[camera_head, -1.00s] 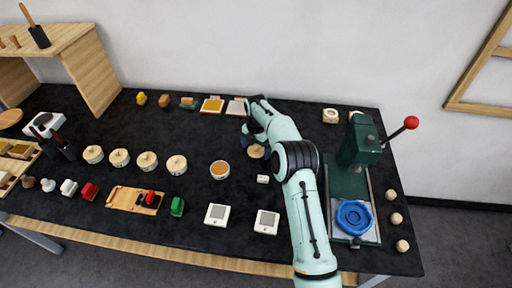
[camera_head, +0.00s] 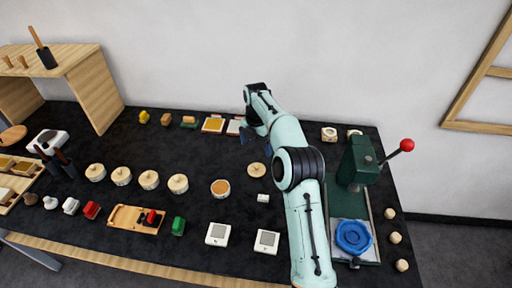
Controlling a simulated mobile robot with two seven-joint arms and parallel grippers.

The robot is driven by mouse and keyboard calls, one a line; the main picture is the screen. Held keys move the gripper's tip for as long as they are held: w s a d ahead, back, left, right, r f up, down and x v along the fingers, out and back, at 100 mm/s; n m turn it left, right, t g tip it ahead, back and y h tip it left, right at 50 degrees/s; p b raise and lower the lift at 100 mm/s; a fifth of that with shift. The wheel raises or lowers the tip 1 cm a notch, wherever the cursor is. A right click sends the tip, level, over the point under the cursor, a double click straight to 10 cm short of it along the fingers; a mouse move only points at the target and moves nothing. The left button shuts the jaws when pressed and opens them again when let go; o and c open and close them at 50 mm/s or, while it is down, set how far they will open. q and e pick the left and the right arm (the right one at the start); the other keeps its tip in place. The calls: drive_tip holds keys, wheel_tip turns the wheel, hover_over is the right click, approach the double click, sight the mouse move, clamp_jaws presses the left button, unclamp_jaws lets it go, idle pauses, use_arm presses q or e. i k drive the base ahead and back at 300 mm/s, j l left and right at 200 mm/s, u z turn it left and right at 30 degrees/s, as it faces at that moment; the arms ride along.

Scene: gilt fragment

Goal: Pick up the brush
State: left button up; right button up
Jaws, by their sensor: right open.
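I cannot tell for sure which thing is the brush. A wooden handle stands tilted in a dark holder (camera_head: 44,58) on the shelf at the back left, and dark slim tools with brownish tips (camera_head: 66,160) stand at the left of the table; either could be it. My right gripper (camera_head: 246,134) is above the back middle of the table, pointing down, its jaws open and partly hidden by its wrist. It is behind a round wooden lid (camera_head: 256,170) and near white-and-orange square pads (camera_head: 213,125). I see nothing between its fingers. My left gripper is out of view.
A green press (camera_head: 358,165) with a red-knobbed lever and a blue ring stands at the right, beside my right arm. Round lidded pots (camera_head: 149,180), a wooden board (camera_head: 135,219) and white square devices (camera_head: 218,234) cover the middle and front. Bare black table lies between the rows.

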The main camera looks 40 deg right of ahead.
sight(178, 224)
drive_tip(key=k+j, duration=0.35)
drive_tip(key=j, duration=0.15)
drive_tip(key=k+j, duration=0.35)
drive_tip(key=j, duration=0.2)
drive_tip(key=k+j, duration=0.35)
drive_tip(key=j, duration=0.15)
